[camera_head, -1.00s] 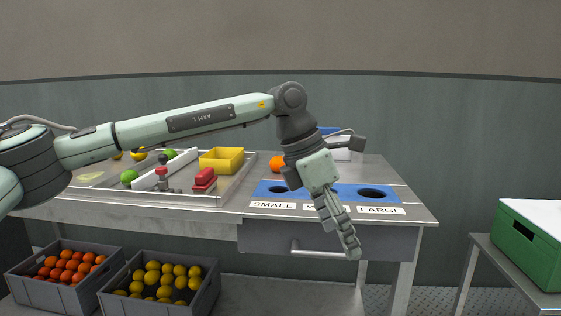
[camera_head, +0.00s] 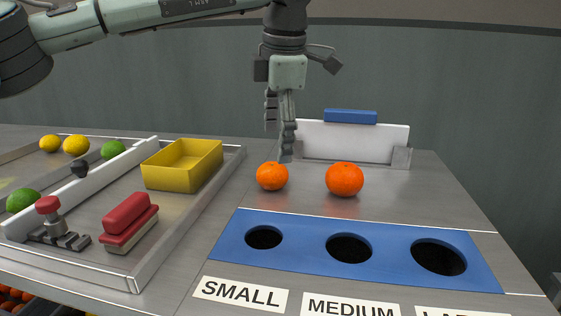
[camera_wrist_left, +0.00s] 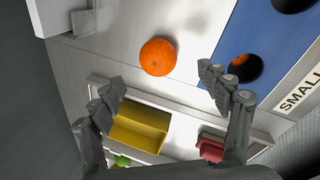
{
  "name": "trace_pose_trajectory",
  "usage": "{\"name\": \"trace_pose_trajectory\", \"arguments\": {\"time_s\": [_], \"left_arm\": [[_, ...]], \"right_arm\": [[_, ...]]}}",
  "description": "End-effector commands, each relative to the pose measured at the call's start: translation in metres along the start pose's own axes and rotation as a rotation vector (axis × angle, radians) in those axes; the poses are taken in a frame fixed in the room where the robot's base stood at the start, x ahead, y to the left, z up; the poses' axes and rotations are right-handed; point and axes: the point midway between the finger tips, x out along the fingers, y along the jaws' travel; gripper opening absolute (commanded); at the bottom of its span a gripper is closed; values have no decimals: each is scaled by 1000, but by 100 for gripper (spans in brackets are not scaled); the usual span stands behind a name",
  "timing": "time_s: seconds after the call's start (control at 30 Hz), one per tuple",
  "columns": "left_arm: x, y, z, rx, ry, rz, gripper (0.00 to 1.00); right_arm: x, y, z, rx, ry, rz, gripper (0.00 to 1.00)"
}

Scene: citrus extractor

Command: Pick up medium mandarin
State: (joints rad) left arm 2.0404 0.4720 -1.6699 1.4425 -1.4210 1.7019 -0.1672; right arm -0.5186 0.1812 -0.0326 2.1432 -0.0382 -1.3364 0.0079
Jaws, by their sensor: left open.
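Two mandarins stand on the steel table in the head view. The left, smaller one (camera_head: 272,176), which I take for the medium mandarin, is just below my left gripper (camera_head: 281,138). A larger mandarin (camera_head: 345,179) is to its right. My left gripper points down, open and empty, its fingertips a little above and behind the left mandarin. In the left wrist view one mandarin (camera_wrist_left: 158,57) lies ahead of the spread fingers (camera_wrist_left: 160,86), not between them. My right gripper is not in view.
The blue strip (camera_head: 300,243) with three labelled holes lies in front of the mandarins. In the wrist view something orange shows inside the SMALL hole (camera_wrist_left: 240,68). A yellow bin (camera_head: 183,165) and red brush (camera_head: 129,222) are left. A white holder (camera_head: 352,142) stands behind.

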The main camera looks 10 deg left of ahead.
Motion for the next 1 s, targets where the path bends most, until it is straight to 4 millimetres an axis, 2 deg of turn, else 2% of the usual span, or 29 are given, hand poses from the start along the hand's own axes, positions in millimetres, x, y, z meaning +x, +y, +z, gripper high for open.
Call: {"name": "trace_pose_trajectory", "arguments": {"time_s": [0.17,0.47,0.6,0.7,0.97,1.0], "left_arm": [[10,0,-1,0,2,-1,77],[46,3,-6,-1,3,-1,77],[67,3,-7,0,1,-2,77],[76,3,-7,0,0,-1,77],[78,3,-7,0,0,0,77],[78,3,-7,0,0,0,72]], "right_arm": [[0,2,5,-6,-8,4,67],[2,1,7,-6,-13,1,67],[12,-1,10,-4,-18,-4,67],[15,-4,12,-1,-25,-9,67],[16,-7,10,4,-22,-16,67],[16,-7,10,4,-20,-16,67]]}}
